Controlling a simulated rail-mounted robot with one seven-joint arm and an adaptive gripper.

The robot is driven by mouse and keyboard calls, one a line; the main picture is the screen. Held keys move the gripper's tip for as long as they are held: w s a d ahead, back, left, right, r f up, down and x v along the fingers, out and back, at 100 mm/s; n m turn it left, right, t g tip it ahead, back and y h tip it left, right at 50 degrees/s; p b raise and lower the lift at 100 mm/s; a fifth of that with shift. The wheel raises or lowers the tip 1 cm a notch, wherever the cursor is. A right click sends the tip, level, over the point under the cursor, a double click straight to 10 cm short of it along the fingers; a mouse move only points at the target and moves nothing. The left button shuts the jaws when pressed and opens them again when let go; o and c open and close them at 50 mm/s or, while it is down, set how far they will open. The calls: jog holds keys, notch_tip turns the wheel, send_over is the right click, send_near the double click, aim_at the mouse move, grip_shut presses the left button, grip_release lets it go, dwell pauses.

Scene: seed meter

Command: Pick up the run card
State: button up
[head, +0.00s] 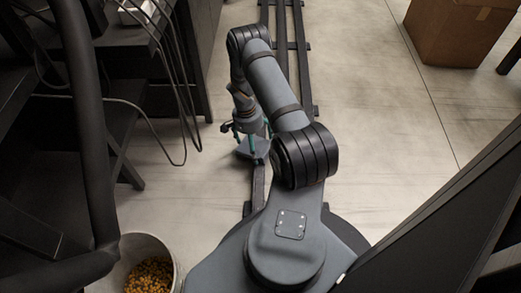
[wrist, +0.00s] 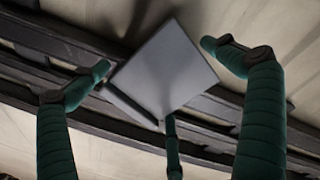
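A flat grey square piece (wrist: 162,70), which I take to be the run card, lies between my fingers in the wrist view, turned at an angle over the dark rails. Its face looks plain, and a darker edge shows along its lower left. My gripper (wrist: 158,78) has three green fingers spread around it, left, right and below. The left and lower fingertips look close to its edges; I cannot tell whether they touch. In the head view my gripper (head: 250,137) points down low beside the rail, with a grey flat piece (head: 243,150) just under it.
Dark floor rails (head: 283,60) run away from my base. A bucket of yellow grains (head: 150,275) stands at the lower left. Dark machine frames with hanging cables (head: 165,75) are on the left. A cardboard box (head: 455,30) sits at the upper right.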

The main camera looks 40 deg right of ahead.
jog(key=shift+c, duration=1.2)
jog(key=c, duration=0.7)
jog(key=shift+r, duration=0.1)
jog(key=shift+c, duration=0.8)
